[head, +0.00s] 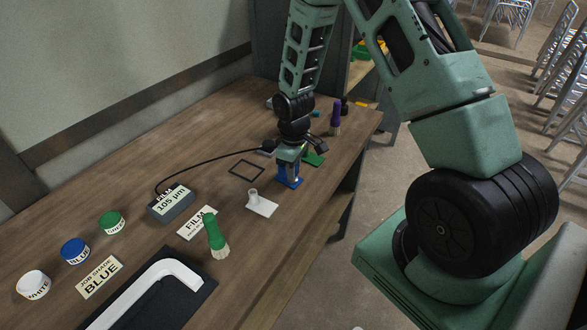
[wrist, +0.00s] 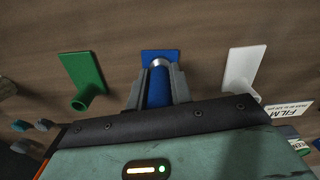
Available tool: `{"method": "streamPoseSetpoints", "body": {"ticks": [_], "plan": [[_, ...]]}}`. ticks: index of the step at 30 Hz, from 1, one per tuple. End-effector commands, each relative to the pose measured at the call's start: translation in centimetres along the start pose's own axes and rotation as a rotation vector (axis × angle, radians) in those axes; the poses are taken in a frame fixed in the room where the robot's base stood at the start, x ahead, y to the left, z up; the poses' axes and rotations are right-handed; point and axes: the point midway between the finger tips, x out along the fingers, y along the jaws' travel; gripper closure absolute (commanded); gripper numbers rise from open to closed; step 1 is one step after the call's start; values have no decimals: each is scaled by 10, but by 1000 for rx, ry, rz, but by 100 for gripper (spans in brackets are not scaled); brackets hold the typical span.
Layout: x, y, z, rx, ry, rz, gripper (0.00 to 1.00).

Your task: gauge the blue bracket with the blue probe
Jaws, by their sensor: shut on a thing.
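The blue bracket (head: 289,182) lies on the wooden table, its plate showing beyond the fingers in the wrist view (wrist: 152,54). My gripper (head: 290,158) is above it, fingers pointing down. In the wrist view, my gripper (wrist: 158,92) is shut on the blue probe (wrist: 158,92), a blue cylinder with a silvery end over the bracket's plate. I cannot tell whether that end touches the plate. The fingers hide part of the bracket. A black cable runs from the film gauge (head: 172,203) towards my gripper; the gauge's display reads 105 µm.
A white bracket (head: 263,207) and a green bracket (head: 314,159) lie on either side, close to my fingers. A green-handled brush (head: 214,232), a purple brush (head: 336,115), paint pots, a "JOB SHADE BLUE" card (head: 101,277) and a black square outline (head: 246,170) are also on the table.

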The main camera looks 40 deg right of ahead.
Motion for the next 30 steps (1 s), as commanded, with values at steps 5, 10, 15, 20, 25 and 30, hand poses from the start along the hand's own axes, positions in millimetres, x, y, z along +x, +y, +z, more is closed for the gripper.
{"method": "streamPoseSetpoints", "body": {"ticks": [5, 10, 15, 20, 25, 30], "plan": [[-16, 0, 0, 0, 1, 1, 100], [-30, 0, 0, 0, 1, 1, 100], [-43, 0, 0, 0, 1, 1, 100], [-55, 0, 0, 0, 2, 1, 100], [-67, 0, 0, 0, 2, 1, 100], [-69, 0, 0, 0, 1, 1, 100]]}}
